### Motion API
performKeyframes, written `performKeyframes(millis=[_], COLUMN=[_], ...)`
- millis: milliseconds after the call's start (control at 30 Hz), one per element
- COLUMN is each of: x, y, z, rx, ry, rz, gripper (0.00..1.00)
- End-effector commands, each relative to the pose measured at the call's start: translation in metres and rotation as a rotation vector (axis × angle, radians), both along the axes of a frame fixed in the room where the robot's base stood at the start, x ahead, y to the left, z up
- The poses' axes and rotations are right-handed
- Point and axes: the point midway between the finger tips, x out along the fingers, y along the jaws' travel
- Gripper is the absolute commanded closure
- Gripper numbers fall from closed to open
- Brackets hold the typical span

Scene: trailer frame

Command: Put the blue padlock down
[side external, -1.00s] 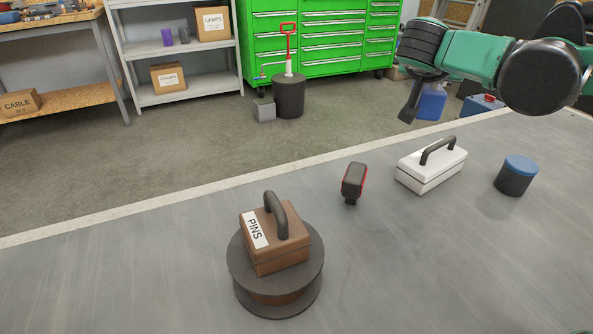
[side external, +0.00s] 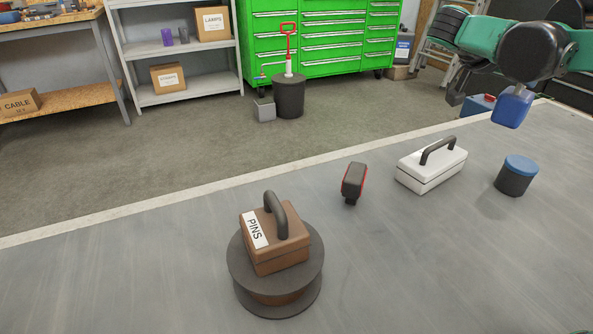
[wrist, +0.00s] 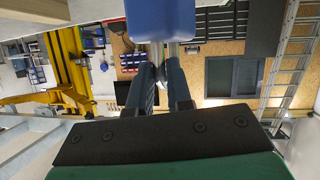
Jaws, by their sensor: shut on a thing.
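The blue padlock (side external: 512,106) hangs in the air at the right of the side view, above the table's far part and clear of its top. In the wrist view its blue body (wrist: 160,20) is at the top centre, with the silver shackle partly showing below it. My gripper (wrist: 162,72) is shut on the padlock at the shackle; the two dark fingers stand close together there.
On the grey table (side external: 420,270) stand a dark can with a blue top (side external: 516,178), a white toolbox (side external: 430,168), a red-and-black item (side external: 354,182) and a brown PINS box (side external: 276,240) on a spool (side external: 252,290).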

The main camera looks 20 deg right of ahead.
Motion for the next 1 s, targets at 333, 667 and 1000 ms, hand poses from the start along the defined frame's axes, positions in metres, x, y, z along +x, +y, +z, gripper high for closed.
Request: performKeyframes(millis=[333,667,1000], x=[0.0,0.0,0.0], y=[0.002,0.002,0.002], z=[-0.027,-0.099,-0.155], rx=[-0.002,-0.003,-0.003], ry=[-0.002,-0.002,-0.002], rz=[0.067,0.067,0.067], gripper=[1.0,1.0,1.0])
